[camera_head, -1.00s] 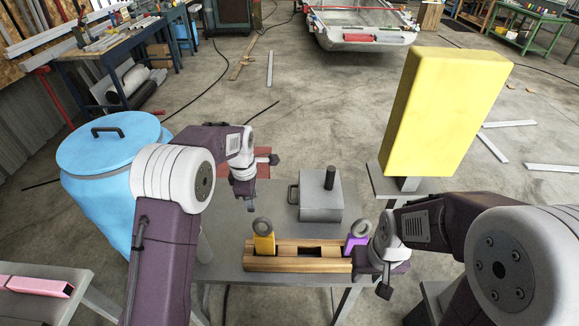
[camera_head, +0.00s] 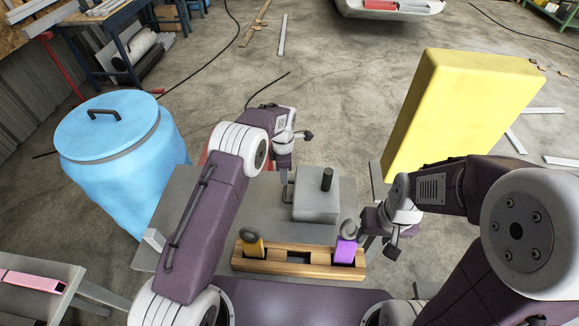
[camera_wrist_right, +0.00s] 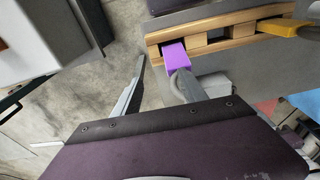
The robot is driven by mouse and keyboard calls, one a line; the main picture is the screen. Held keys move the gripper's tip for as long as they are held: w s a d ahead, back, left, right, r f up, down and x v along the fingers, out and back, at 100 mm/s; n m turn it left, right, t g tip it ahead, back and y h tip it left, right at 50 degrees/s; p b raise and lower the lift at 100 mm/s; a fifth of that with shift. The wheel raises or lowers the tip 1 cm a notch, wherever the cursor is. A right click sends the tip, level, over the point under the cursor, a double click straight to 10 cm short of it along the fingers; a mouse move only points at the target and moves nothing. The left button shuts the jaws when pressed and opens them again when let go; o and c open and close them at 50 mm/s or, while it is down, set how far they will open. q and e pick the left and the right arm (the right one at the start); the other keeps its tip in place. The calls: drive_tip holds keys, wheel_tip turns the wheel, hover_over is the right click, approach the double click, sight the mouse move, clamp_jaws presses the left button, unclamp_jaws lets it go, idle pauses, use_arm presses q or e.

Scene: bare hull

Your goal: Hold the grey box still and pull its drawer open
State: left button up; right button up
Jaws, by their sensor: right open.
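The grey box (camera_head: 318,205) stands on the grey table behind the wooden rack, with a dark upright knob (camera_head: 327,179) on top. A dark drawer handle (camera_head: 288,188) sticks out from its left side. My left gripper (camera_head: 284,170) is beside the box's back left, close above the handle; its fingers are too small and hidden to tell open from shut. My right gripper (camera_head: 376,232) is right of the box and apart from it, near the rack's right end. In the right wrist view its two fingers (camera_wrist_right: 158,78) are spread, one close to the purple piece.
The wooden rack (camera_head: 290,262) holds a yellow piece (camera_head: 253,246) and a purple piece (camera_head: 345,250) with grey rings. A tall yellow block (camera_head: 455,115) stands at right. A blue barrel (camera_head: 125,150) stands left. The table's left part (camera_head: 185,205) is clear.

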drive_tip(key=w+r+n, duration=0.3)
drive_tip(key=w+r, duration=0.3)
drive_tip(key=w, duration=0.5)
drive_tip(key=n+g, duration=0.1)
drive_tip(key=n, duration=0.3)
hover_over(328, 177)
drive_tip(key=w, duration=0.2)
drive_tip(key=f, duration=0.8)
drive_tip(key=shift+w+d+f, duration=0.1)
drive_tip(key=shift+d+f, duration=0.1)
drive_tip(key=shift+d, duration=0.05)
drive_tip(key=shift+s+a+f, duration=0.15)
drive_tip(key=shift+s+f, duration=0.05)
drive_tip(key=shift+f, duration=0.05)
drive_tip(key=shift+s+f, duration=0.15)
wheel_tip(328, 177, down, 9)
drive_tip(key=shift+r, duration=0.2)
clamp_jaws()
use_arm(q)
drive_tip(key=shift+w+d+f, duration=0.1)
drive_tip(key=shift+w+f, duration=0.05)
drive_tip(key=shift+w, duration=0.05)
